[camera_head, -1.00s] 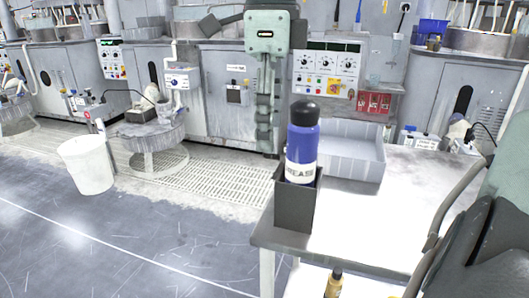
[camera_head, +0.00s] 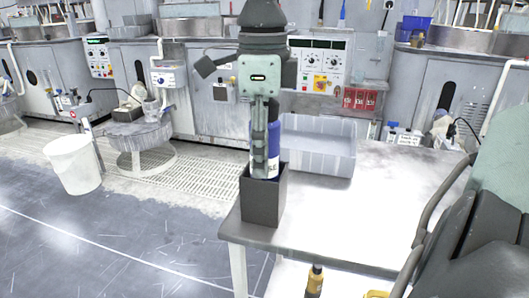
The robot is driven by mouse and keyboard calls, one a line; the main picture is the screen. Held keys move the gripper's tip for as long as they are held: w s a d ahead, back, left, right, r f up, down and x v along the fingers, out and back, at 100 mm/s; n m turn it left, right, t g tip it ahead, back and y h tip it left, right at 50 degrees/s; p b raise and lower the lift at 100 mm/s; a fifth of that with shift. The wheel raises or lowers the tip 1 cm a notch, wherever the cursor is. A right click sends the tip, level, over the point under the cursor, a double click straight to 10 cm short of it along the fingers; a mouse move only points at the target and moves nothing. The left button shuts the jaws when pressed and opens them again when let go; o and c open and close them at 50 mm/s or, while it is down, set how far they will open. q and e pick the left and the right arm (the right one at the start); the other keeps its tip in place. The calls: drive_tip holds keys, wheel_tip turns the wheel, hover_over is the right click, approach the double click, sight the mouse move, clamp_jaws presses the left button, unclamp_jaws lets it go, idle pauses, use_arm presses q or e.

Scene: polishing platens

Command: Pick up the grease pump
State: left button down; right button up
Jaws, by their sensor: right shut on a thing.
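The grease pump (camera_head: 273,150) is a blue bottle with a white label. It stands upright in a dark grey open box (camera_head: 263,205) at the left corner of the table. My right gripper (camera_head: 262,165) points straight down in front of the bottle, its fingers shut on it just above the box rim. The gripper hides the bottle's black cap and much of its left side; the box hides its lower part. My left gripper is not in view.
A grey plastic bin (camera_head: 318,160) stands on the table (camera_head: 370,215) behind and right of the box. The table's middle is clear. A white bucket (camera_head: 72,165) stands on the floor at left. Yellow-and-black items (camera_head: 315,282) show below the table's front edge.

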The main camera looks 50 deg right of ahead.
clamp_jaws()
drive_tip(key=shift+r, duration=0.15)
